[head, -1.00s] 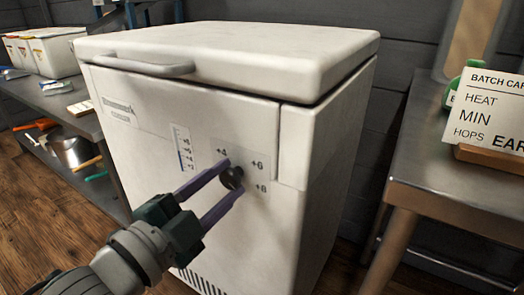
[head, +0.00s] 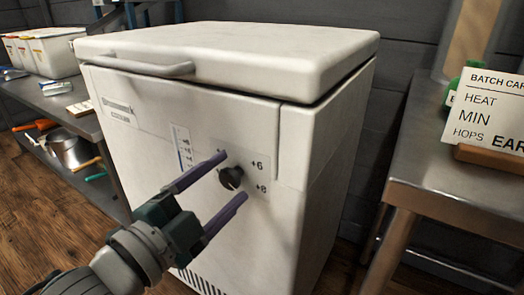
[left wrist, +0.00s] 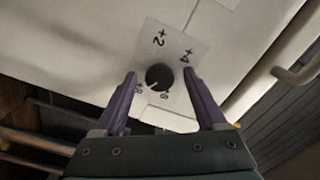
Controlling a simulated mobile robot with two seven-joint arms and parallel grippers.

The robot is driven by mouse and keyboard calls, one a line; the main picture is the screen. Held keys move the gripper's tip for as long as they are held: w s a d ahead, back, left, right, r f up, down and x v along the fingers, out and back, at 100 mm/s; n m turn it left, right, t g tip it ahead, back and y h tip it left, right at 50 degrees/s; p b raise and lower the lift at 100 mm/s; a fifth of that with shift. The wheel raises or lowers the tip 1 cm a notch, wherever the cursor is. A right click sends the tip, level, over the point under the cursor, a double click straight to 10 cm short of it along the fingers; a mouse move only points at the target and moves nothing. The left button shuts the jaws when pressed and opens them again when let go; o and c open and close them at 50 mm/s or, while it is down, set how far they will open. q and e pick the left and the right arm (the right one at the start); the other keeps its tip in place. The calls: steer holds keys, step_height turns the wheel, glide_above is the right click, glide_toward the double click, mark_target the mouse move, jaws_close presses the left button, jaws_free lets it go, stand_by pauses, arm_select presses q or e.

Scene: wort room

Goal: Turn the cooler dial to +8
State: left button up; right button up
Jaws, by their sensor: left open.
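The cooler (head: 190,75) is a white chest with a front panel. Its dark round dial (head: 231,178) sits on a pale plate, with +6 and +8 readable to its right in the head view. In the left wrist view the dial (left wrist: 159,76) has a light mark pointing down-left, near a partly readable label that looks like +8; +2 and +4 also show. My left gripper (head: 235,175) is open, its purple fingers on either side of the dial with gaps between them and it. One finger covers the +4 label in the head view. My right gripper is not in view.
A metal table (head: 445,190) with a batch card (head: 490,112) stands at the right. A shelf at the left holds white tubs (head: 45,55), with a metal pot (head: 75,150) below. A handle (head: 140,66) juts from the cooler's upper front.

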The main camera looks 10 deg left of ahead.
arm_select(q)
steer(key=shift+s, duration=0.1)
steer(key=shift+s+a+p, duration=0.15)
steer(key=shift+s+p, duration=0.15)
steer(key=p+v, duration=0.2)
steer(key=v, duration=0.7)
steer(key=shift+p, duration=0.3)
